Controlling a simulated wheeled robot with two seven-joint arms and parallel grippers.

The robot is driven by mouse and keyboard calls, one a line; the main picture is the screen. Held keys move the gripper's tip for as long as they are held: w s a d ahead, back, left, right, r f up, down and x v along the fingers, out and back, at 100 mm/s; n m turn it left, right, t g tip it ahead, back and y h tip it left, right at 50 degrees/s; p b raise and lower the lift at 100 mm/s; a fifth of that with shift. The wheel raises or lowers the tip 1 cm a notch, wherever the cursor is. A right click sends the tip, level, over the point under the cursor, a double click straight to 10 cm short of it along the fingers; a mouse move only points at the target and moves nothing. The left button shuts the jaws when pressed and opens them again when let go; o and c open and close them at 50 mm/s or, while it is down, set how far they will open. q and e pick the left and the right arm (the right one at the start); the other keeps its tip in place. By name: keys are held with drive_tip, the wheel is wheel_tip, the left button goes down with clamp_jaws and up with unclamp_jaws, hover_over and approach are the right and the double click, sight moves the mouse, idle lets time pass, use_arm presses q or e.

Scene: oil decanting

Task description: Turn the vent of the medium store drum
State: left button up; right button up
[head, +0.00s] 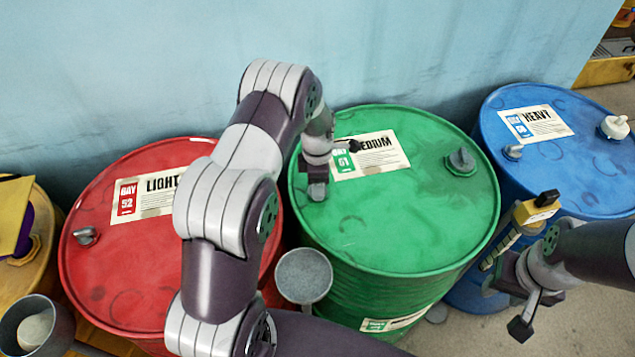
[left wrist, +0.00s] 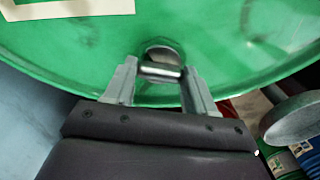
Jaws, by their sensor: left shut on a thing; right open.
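The green medium store drum (head: 420,235) stands in the middle of the head view, with a white label reading MEDIUM (head: 385,158) on its lid. Its small metal vent (left wrist: 162,55) is near the lid's edge in the left wrist view. My left gripper (head: 317,188) reaches down to the lid's left side. In the left wrist view its two fingers (left wrist: 158,82) are on either side of the vent, shut on it. In the head view the gripper mostly hides the vent. My right gripper (head: 507,308) is open, in front of the blue drum and apart from the green one.
A red LIGHT drum (head: 110,255) stands left, partly behind my left arm. A blue HEAVY drum (head: 570,180) stands right. The green lid has a larger bung (head: 460,162). A grey round-topped object (head: 303,275) stands between red and green drums. A yellow tool (head: 535,210) is near my right gripper.

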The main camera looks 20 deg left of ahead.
use_arm(q)
drive_tip(key=shift+w+r+n, duration=0.1)
drive_tip(key=shift+n, duration=1)
drive_tip(key=o, duration=1)
drive_tip(key=shift+o, duration=0.2)
drive_tip(key=shift+r+b, duration=0.25)
drive_tip(key=shift+b, duration=0.05)
wheel_tip(320, 180, up, 12)
drive_tip(key=b, duration=0.2)
